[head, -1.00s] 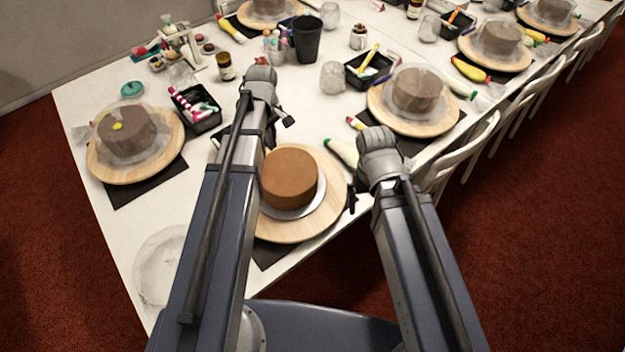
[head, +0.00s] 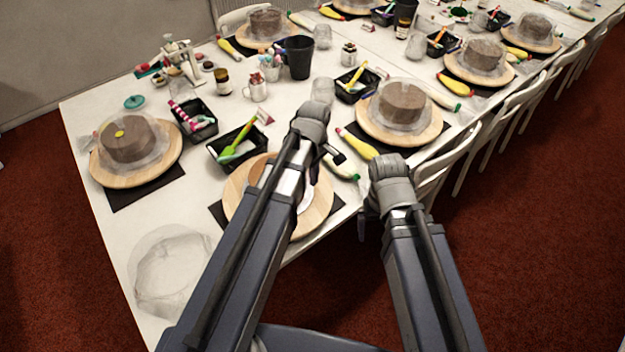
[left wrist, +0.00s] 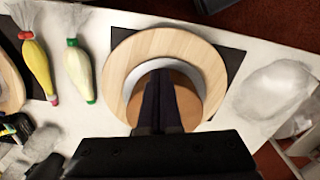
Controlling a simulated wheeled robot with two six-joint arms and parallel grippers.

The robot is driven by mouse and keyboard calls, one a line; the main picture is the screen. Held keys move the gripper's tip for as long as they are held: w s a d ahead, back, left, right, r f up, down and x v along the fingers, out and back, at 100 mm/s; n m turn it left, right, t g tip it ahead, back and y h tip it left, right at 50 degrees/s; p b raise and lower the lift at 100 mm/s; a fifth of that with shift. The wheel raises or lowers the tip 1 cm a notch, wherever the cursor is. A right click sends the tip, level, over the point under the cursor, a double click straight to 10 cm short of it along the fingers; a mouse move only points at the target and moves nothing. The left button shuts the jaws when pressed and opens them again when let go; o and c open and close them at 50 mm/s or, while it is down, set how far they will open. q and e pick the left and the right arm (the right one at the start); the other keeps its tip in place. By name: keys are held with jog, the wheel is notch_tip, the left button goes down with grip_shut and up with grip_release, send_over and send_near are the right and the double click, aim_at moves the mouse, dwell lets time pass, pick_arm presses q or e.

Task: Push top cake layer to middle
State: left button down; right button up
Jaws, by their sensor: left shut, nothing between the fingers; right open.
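The brown cake (head: 256,170) is mostly hidden behind my left arm in the head view. In the left wrist view the cake (left wrist: 192,100) shows behind my fingers. It sits on a white disc (left wrist: 134,82) on a round wooden turntable (head: 318,212). My left gripper (left wrist: 160,74) is shut and empty, its fingers crossing over the cake in the wrist view. Whether they touch it I cannot tell. In the head view the left gripper (head: 314,174) hangs at the cake's right side. My right gripper (head: 362,228) is open, off the table's front edge, partly hidden by its wrist.
A black tray with a green spatula (head: 236,148) stands behind the turntable. Piping bags (head: 357,144) lie to its right. Covered cakes on turntables stand left (head: 130,140) and right (head: 402,105). A clear dome (head: 170,268) lies front left. Chairs (head: 470,145) line the right edge.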

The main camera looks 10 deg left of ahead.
pick_arm(q)
jog(key=a+f+b, duration=0.1)
jog(key=f+b, duration=0.1)
jog(key=f, duration=0.1)
jog(key=w+a+f+b, duration=0.1)
jog(key=f+b, duration=0.2)
jog(key=a+f+b, duration=0.1)
jog(key=f+b, duration=0.2)
jog(key=shift+w+a, duration=0.15)
jog(key=shift+w, duration=0.15)
jog(key=shift+a, duration=0.25)
jog(key=shift+w, duration=0.1)
jog(key=shift+w+a, duration=0.2)
jog(key=shift+a, duration=0.3)
jog(key=shift+w+a, duration=0.2)
jog(key=shift+a, duration=0.25)
jog(key=shift+s+d, duration=0.15)
